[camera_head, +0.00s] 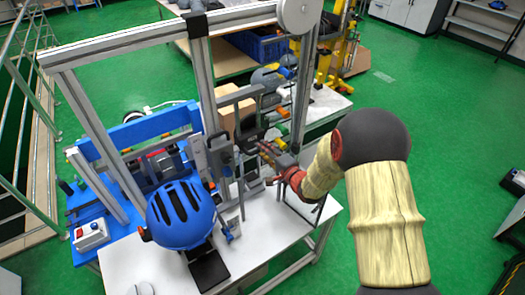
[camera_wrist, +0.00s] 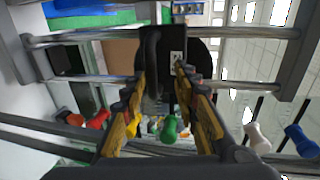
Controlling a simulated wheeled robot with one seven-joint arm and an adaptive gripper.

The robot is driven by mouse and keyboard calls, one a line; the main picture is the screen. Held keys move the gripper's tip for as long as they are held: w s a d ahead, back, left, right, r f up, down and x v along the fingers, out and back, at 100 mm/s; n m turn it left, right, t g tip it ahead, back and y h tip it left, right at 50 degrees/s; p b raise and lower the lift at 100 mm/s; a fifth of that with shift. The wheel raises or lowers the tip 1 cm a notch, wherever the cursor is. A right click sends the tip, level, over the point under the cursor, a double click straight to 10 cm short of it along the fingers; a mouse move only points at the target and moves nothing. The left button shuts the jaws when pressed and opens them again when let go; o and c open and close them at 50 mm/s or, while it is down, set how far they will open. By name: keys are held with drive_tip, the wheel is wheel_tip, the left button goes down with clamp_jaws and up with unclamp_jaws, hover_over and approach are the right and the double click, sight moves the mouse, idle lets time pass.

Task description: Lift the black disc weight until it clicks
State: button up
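A dark round shape, which looks like the black disc weight (camera_wrist: 208,62), sits behind the fingers in the wrist view. A black block with a small white label (camera_wrist: 177,62) and a dark upright handle-like bar (camera_wrist: 151,60) are in front of it. My gripper (camera_wrist: 161,80) has its two yellow-padded fingers apart, one on each side of the bar and block. I cannot tell if they touch. In the head view my gripper (camera_head: 264,151) reaches left into the tower frame (camera_head: 201,75), and the disc is not clearly made out there.
A blue helmet (camera_head: 181,214) sits at the front of the white table (camera_head: 140,262). Metal uprights stand close around my gripper. Several coloured handles, including a green one (camera_wrist: 170,130), show beyond the fingers. Green floor (camera_head: 465,130) is open on the right.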

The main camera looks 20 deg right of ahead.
drive_tip(key=v, duration=1.1)
drive_tip(key=shift+s, duration=0.2)
drive_tip(key=s+d+r+n+g+h+b, duration=0.1)
drive_tip(key=s+d+r+n+g+h, duration=0.15)
drive_tip(key=r, duration=0.35)
drive_tip(key=s+d+r+n+g+h, duration=0.2)
drive_tip(key=s+r+n+h, duration=0.1)
drive_tip(key=r+n+h, duration=0.15)
drive_tip(key=s+a+r+n+g, duration=0.1)
drive_tip(key=s+a+n, duration=0.1)
drive_tip(key=s, duration=0.5)
drive_tip(key=s+a+r+n+g+y+b, duration=0.1)
drive_tip(key=s+a+r+n+g, duration=0.1)
drive_tip(key=s, duration=0.6)
drive_tip(key=s+a+r+n+g+y, duration=0.1)
drive_tip(key=s+a+n, duration=0.2)
drive_tip(key=s+a, duration=0.2)
drive_tip(key=s, duration=0.2)
drive_tip(key=shift+s+r+g, duration=0.3)
drive_tip(key=shift+s+g, duration=0.05)
drive_tip(key=shift+s, duration=0.05)
